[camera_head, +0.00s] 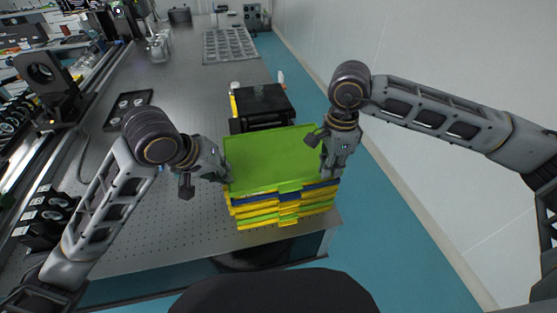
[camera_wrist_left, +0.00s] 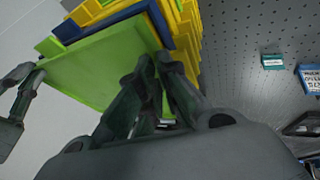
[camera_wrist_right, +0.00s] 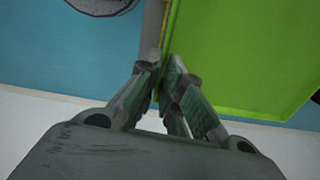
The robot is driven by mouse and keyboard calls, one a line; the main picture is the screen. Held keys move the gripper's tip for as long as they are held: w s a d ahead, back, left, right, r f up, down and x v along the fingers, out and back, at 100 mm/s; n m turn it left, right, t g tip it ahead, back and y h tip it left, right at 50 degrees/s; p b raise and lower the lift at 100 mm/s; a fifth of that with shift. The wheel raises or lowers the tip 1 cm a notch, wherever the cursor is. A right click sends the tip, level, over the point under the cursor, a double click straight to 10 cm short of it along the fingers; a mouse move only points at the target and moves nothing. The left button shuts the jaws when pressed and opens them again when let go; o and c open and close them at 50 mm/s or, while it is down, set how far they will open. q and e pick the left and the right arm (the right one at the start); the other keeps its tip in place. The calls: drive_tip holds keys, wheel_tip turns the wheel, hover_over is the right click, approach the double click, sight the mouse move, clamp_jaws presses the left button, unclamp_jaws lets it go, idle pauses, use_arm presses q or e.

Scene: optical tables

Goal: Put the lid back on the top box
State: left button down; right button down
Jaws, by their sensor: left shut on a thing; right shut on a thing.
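The green lid (camera_head: 268,158) is over the top of a stack of yellow, green and blue boxes (camera_head: 285,213) near the table's front end. A blue box (camera_wrist_left: 112,28) is directly under the lid in the left wrist view. The lid looks tilted, its front edge close to the blue box; I cannot tell whether they touch. My left gripper (camera_head: 226,178) is shut on the lid's left edge. My right gripper (camera_head: 324,172) is shut on its right edge. The lid also shows in the right wrist view (camera_wrist_right: 240,50).
A black box (camera_head: 264,103) stands just behind the stack. A dark tray (camera_head: 127,108) lies to the left, and a grey grid tray (camera_head: 229,45) lies far back. Optical gear (camera_head: 45,85) lines the left side.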

use_arm(q)
drive_tip(key=shift+f, duration=0.35)
use_arm(e)
drive_tip(key=shift+w+f, duration=0.1)
drive_tip(key=shift+f, duration=0.15)
use_arm(q)
drive_tip(key=c, duration=1.6)
unclamp_jaws()
drive_tip(key=shift+c, duration=0.2)
use_arm(e)
drive_tip(key=c, duration=1.6)
unclamp_jaws()
drive_tip(key=shift+o, duration=0.2)
use_arm(q)
drive_tip(key=shift+r, duration=0.1)
drive_tip(key=v, duration=1.1)
drive_tip(key=shift+s+r, duration=0.2)
drive_tip(key=shift+r, duration=0.15)
drive_tip(key=shift+a, duration=0.15)
use_arm(e)
drive_tip(key=shift+r, duration=0.15)
wheel_tip(320, 180, up, 12)
